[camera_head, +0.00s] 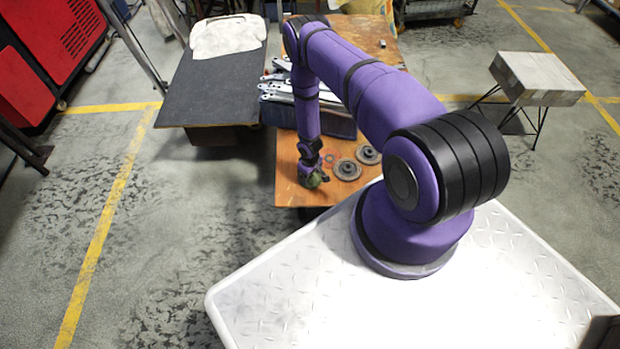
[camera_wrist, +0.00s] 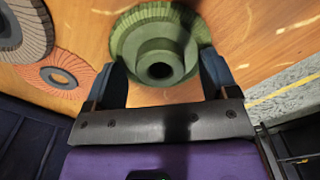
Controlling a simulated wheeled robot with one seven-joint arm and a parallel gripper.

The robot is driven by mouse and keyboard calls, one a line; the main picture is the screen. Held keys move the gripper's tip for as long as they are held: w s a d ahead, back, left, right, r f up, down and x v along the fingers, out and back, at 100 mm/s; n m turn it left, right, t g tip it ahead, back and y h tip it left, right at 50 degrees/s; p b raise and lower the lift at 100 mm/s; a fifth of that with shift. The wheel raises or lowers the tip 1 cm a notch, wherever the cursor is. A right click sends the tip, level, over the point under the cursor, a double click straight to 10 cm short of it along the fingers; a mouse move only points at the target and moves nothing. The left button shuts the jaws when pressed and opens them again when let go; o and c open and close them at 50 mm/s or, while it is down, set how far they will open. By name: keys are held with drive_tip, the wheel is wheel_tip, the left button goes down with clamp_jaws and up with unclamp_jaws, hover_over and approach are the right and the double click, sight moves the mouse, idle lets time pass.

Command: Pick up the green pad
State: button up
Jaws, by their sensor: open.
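The green pad (camera_wrist: 152,40) is a round, stepped disc with a dark hole in its middle, lying on the wooden table (camera_head: 287,188). In the head view the green pad (camera_head: 314,181) shows only partly, under the end of my arm near the table's front edge. My gripper (camera_wrist: 165,78) is open, with one finger on each side of the pad's lower part in the wrist view. I cannot tell whether the fingers touch it.
Two grey discs (camera_head: 347,169) (camera_head: 368,154) lie to the right of my gripper. An orange disc (camera_wrist: 60,75) and a grey ridged disc (camera_wrist: 22,35) lie left of the pad in the wrist view. A dark bin of metal brackets (camera_head: 340,121) stands behind.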

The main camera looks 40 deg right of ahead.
sight(312, 177)
drive_tip(key=shift+f, duration=0.3)
drive_tip(key=shift+c, duration=0.5)
drive_tip(key=c, duration=1)
drive_tip(key=shift+r, duration=0.15)
drive_tip(key=shift+r, duration=0.5)
drive_tip(key=shift+s+r, duration=0.3)
drive_tip(key=shift+r, duration=0.3)
drive_tip(key=shift+s+r, duration=0.25)
drive_tip(key=shift+r, duration=0.35)
drive_tip(key=s, duration=0.5)
drive_tip(key=s+r, duration=0.1)
drive_tip(key=s, duration=0.9)
drive_tip(key=shift+r, duration=0.2)
